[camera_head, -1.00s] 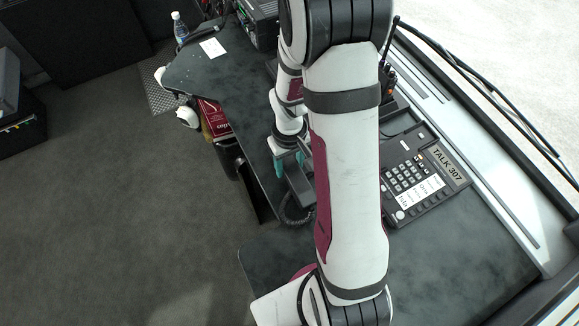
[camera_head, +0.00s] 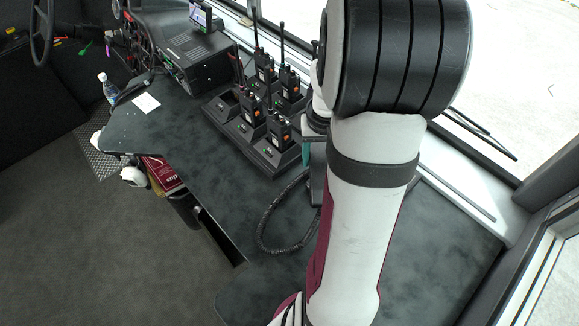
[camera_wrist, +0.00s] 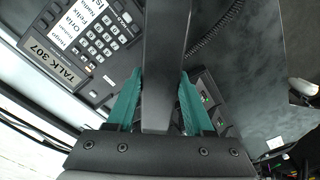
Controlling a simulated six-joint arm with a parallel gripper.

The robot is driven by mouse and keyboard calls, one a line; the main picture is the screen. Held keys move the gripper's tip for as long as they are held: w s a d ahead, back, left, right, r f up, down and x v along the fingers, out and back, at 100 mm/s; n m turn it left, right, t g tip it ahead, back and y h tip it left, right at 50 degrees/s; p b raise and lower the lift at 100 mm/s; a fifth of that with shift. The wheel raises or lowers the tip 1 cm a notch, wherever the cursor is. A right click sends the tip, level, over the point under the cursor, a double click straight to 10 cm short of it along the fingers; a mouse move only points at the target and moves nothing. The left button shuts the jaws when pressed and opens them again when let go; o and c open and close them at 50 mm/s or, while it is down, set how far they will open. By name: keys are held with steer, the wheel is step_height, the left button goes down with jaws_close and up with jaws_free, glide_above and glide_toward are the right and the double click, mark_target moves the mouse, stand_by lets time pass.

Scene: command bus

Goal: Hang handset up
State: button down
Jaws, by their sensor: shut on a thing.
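My gripper (camera_wrist: 160,76) is shut on the black handset (camera_wrist: 165,40), with one teal finger on each side of it. In the wrist view the handset hides part of what lies below it. The desk phone (camera_wrist: 92,42), with its keypad and "TALK 307" label, is to the left of the handset there. Whether the handset touches the phone I cannot tell. In the head view my arm hides the phone and most of the handset (camera_head: 317,188). The coiled cord (camera_head: 262,228) loops over the desk to the left of the handset.
A charger rack (camera_head: 262,155) with several upright handheld radios (camera_head: 280,128) stands close to the left of my gripper. A black radio unit (camera_head: 198,62) is farther back. The dark desk (camera_head: 180,125) has free room at the left. The window ledge (camera_head: 455,205) runs along the right.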

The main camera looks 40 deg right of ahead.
steer(key=d+r+m+h, duration=0.1)
steer(key=d+m, duration=0.9)
steer(key=shift+g, duration=0.3)
steer(key=shift+s+d+f, duration=0.1)
steer(key=shift+s+f, duration=0.05)
steer(key=shift+f, duration=1.25)
steer(key=shift+s+a+f, duration=0.1)
steer(key=shift+s+f, duration=0.05)
steer(key=shift+f, duration=1.25)
steer(key=shift+s+d+f, duration=0.1)
steer(key=shift+s+f, duration=0.05)
steer(key=shift+f, duration=1.25)
steer(key=shift+c, duration=1)
jaws_free()
steer(key=shift+f, duration=0.1)
